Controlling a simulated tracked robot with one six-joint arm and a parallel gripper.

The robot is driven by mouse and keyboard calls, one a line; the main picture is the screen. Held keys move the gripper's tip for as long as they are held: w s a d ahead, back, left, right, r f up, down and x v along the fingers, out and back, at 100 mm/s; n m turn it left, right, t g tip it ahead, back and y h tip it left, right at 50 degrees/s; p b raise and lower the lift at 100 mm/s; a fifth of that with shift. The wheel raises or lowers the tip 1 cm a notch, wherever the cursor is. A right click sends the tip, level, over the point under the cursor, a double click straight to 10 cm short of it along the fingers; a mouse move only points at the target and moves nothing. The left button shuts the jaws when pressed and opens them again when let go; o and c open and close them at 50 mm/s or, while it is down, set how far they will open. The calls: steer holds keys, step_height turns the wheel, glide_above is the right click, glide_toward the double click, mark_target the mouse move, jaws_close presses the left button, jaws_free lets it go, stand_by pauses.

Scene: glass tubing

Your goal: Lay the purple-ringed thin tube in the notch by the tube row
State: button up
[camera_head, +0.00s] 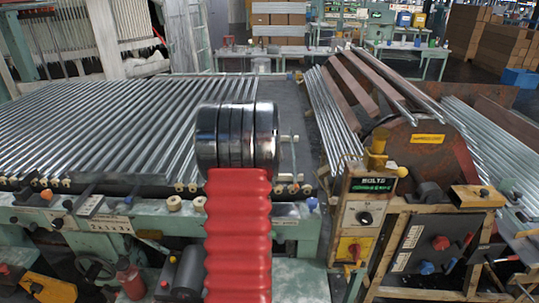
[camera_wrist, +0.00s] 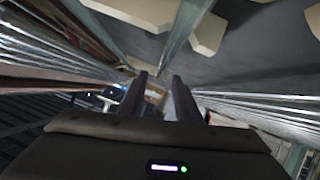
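The tube row (camera_head: 95,120) lies on the machine bed at left in the head view, with pale rounded blocks (camera_head: 180,187) along its near edge. In the wrist view my gripper (camera_wrist: 160,76) has its two dark fingers apart, with no tube clearly between them. A clear thin tube (camera_wrist: 186,30) runs beyond the fingertips, between two pale blocks (camera_wrist: 209,34). I cannot tell whether it touches my fingers. No purple ring can be made out in either view. In the head view my red arm and dark cylinder hide the gripper and part of the bed.
A rusty drum rack (camera_head: 430,150) with more tubes stands at right, close to the bed. A control box marked BOLTS (camera_head: 362,215) stands in front of it. A bare grey strip (camera_head: 292,105) lies right of the row. Brown cartons (camera_head: 490,50) stand far back.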

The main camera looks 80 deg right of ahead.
steer(key=v, duration=0.9)
steer(key=shift+a+r, duration=0.15)
steer(key=shift+a, duration=0.15)
stand_by(0.3)
